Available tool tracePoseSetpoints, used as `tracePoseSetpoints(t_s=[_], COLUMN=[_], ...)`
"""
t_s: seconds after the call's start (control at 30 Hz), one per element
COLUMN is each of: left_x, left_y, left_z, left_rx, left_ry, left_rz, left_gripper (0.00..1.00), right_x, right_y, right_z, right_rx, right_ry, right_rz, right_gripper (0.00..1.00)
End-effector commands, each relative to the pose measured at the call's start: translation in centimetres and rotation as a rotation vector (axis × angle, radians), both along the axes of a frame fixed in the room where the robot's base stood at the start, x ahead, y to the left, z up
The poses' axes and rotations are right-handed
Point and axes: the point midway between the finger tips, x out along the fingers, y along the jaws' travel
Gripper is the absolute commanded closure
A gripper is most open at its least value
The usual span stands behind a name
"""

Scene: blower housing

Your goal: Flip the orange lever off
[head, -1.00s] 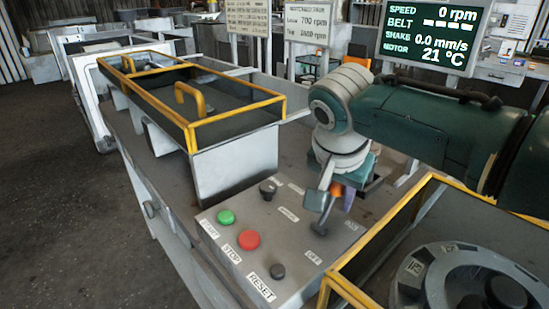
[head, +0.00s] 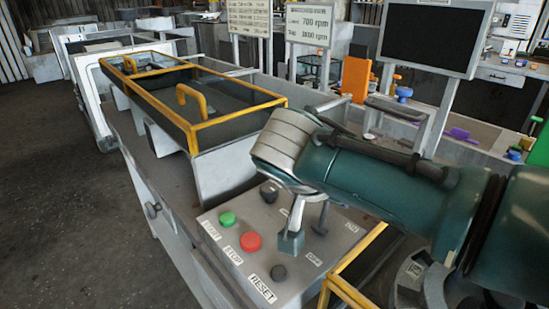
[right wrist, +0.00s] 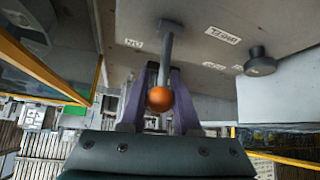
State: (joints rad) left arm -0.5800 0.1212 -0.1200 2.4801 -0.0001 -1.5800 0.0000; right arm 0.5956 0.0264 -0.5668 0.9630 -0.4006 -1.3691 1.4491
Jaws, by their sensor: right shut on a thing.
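The lever shows in the right wrist view as a grey shaft with an orange ball knob (right wrist: 160,98). My right gripper (right wrist: 163,80) has its purple fingers on either side of it and is shut on it. My left gripper is not in view.
The panel bears a green button (head: 227,219), a red button (head: 251,242), a black reset knob (head: 278,272) and another black knob (head: 269,191). Yellow-edged guards (head: 240,113) stand behind and at front right. The screen (head: 430,38) is dark.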

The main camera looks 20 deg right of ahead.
Motion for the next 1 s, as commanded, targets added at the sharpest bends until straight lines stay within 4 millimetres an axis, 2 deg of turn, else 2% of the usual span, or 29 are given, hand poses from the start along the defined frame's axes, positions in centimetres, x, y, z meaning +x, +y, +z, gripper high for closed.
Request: tracePoseSetpoints(t_s=[0.4,1.0], left_x=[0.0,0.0], left_y=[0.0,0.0], left_z=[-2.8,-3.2], left_rx=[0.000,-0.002], left_ry=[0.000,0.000], left_rz=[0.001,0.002], left_gripper=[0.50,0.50], right_x=[-0.4,-0.6], right_y=[1.1,1.3], right_z=[0.3,0.6], right_rx=[-0.210,-0.253], right_ry=[-0.088,-0.104], right_rz=[0.000,0.000], right_gripper=[1.00,1.00])
